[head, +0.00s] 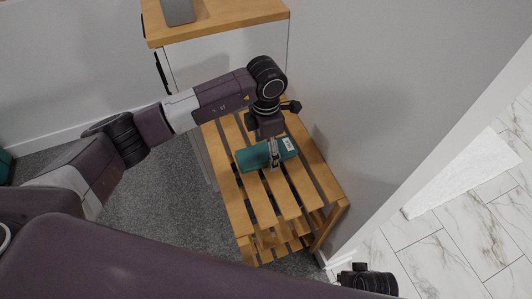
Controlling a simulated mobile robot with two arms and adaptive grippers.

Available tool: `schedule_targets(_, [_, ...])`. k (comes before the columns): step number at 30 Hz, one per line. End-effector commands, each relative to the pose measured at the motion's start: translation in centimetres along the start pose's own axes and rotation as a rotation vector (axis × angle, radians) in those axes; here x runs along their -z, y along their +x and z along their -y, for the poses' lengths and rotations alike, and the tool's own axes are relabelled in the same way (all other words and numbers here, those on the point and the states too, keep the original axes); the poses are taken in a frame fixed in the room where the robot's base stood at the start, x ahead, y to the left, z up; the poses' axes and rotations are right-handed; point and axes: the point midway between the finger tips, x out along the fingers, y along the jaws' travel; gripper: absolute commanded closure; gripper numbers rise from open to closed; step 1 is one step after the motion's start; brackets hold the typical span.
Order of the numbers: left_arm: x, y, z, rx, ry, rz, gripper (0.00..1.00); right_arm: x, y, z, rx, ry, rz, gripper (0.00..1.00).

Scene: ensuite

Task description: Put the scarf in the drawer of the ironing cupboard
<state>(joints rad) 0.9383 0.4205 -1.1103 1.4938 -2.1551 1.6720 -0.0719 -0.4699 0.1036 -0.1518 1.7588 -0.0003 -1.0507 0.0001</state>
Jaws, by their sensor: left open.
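The scarf appears as a folded teal bundle (252,158) with a small white label, lying on top of a slatted wooden rack (290,207). My left gripper (274,158) is open and points down at the bundle, its fingers over the bundle's middle and hiding part of it. I cannot tell whether the fingers touch it. The ironing cupboard seems to be the white unit with a wooden top (230,21) behind the rack. Its front is partly hidden by my left arm, and I cannot make out an open drawer. My right gripper does not show.
A grey object (178,11) stands on the cupboard top. A white wall (375,110) runs close along the rack's right side, ending at a marble-tiled floor (455,240). Grey carpet (160,215) lies open left of the rack. A teal item (5,165) is at the left edge.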

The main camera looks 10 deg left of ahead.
Motion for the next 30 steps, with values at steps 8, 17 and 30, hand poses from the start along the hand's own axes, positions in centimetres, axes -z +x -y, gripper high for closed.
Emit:
schedule_targets(8, [0.0,-0.1,0.0,0.000,0.000,0.001,0.44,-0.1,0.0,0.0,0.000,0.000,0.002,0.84])
schedule_targets(17, [0.0,-0.1,0.0,-0.001,0.000,0.001,0.76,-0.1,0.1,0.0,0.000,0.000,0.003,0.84])
schedule_targets(30, [-0.1,-1.6,-0.1,-0.003,0.000,0.004,0.80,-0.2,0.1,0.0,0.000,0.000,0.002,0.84])
